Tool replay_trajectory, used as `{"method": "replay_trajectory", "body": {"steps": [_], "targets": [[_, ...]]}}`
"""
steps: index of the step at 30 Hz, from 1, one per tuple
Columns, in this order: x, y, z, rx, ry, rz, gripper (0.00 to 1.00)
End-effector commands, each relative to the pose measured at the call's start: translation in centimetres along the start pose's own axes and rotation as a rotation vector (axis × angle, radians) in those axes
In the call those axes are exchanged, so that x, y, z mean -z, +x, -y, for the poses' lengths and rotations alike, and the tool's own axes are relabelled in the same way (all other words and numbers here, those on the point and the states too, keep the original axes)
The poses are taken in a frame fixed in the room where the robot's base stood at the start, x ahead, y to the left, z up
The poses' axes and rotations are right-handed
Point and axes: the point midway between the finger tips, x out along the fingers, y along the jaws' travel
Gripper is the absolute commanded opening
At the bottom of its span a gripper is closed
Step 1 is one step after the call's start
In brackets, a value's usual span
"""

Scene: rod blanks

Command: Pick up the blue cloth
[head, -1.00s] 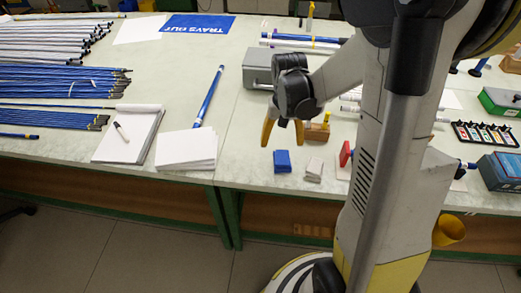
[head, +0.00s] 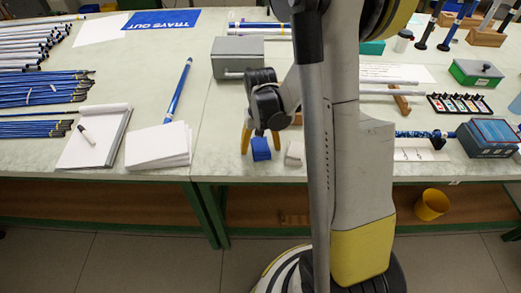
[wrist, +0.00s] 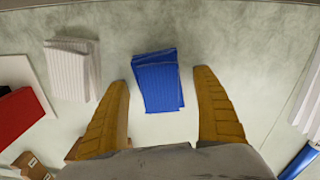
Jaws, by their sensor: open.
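The blue cloth (head: 261,148) is a small folded stack lying on the bench near its front edge. In the wrist view the blue cloth (wrist: 157,80) lies between and just beyond my fingertips, with bare bench on both sides of it. My gripper (head: 261,140) has yellow fingers and hangs over the cloth, spread open. In the wrist view my gripper (wrist: 162,78) is open and empty. I cannot tell the exact height of the fingertips above the bench.
A folded white cloth (head: 294,152) lies close to the right of the blue one; the wrist view shows it on the left (wrist: 70,67). A white paper stack (head: 158,146) is to the left. A grey box (head: 238,58) stands behind.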

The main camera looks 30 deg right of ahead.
Motion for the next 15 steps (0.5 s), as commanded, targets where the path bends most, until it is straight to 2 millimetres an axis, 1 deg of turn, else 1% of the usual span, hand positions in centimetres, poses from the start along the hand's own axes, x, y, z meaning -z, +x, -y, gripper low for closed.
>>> {"method": "replay_trajectory", "body": {"steps": [2, 3, 5, 6, 8, 9, 15], "targets": [[-0.01, -0.13, 0.00, 0.000, 0.000, 0.000, 0.78], [-0.01, -0.14, 0.00, 0.000, 0.000, 0.000, 0.73], [0.00, -0.15, 0.00, 0.000, 0.000, 0.000, 0.54], [-0.01, -0.15, 0.00, 0.000, 0.000, 0.000, 0.42], [-0.01, -0.15, 0.00, 0.000, 0.000, 0.000, 0.24], [-0.01, -0.15, 0.00, 0.000, 0.000, 0.000, 0.20], [-0.02, -0.13, 0.00, 0.000, 0.000, 0.000, 0.20]]}}
